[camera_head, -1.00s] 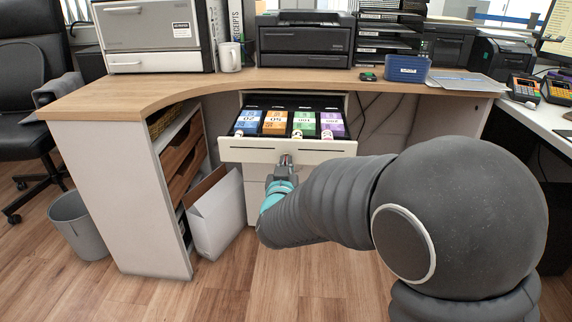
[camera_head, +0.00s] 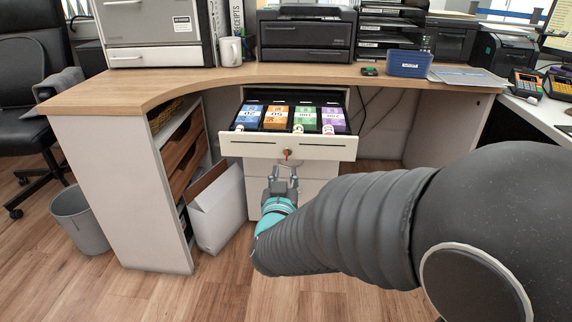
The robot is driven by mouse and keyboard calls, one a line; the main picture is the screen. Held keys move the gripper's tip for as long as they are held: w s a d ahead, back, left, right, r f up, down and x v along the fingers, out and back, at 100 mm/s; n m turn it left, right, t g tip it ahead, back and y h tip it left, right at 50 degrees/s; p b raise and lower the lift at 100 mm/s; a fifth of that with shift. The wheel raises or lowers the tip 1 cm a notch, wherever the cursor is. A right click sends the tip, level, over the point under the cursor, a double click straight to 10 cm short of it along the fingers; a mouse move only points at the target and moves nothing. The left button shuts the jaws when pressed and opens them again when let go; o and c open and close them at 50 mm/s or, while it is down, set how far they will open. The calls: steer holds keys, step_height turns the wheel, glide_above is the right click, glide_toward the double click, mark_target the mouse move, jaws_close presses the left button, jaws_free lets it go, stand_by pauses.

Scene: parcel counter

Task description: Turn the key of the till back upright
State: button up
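The till drawer (camera_head: 240,148) stands pulled out under the counter, with banknotes in its compartments. A small brass lock with the key (camera_head: 287,153) sits in the middle of its white front, with a bit of red at it. The key is too small to tell its exact angle. My gripper (camera_head: 284,168) is just below and in front of the lock, with its two fingers spread apart. It looks empty and clear of the key.
The wooden counter (camera_head: 180,86) curves above the drawer. A white box (camera_head: 217,208) stands on the floor to the left, with a grey bin (camera_head: 80,222) further left. The floor in front of the drawer is free apart from my arm.

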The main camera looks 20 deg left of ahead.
steer(key=v, duration=0.5)
stand_by(0.4)
steer(key=s+a+f+n+g+y, duration=0.1)
steer(key=s+a+f+g, duration=0.2)
steer(key=f+g, duration=0.15)
steer(key=s+a+f+n+g+y, duration=0.1)
steer(key=s+a+f+g+y, duration=0.15)
steer(key=f, duration=0.35)
steer(key=s+d+n+g+h, duration=0.1)
steer(key=s+d+g, duration=0.2)
steer(key=s+g, duration=0.15)
steer(key=s+d+r+m+h+p, duration=0.1)
steer(key=d+r, duration=0.4)
steer(key=d, duration=0.7)
steer(key=s+d+r+m+h+p, duration=0.2)
steer(key=s+d+r+m+h, duration=0.1)
steer(key=d, duration=0.9)
steer(key=s+d+r+m+h+p, duration=0.2)
steer(key=d+r, duration=0.5)
steer(key=d, duration=0.5)
steer(key=shift+s+d+h, duration=0.25)
steer(key=shift+s+h, duration=0.2)
steer(key=shift+s, duration=0.75)
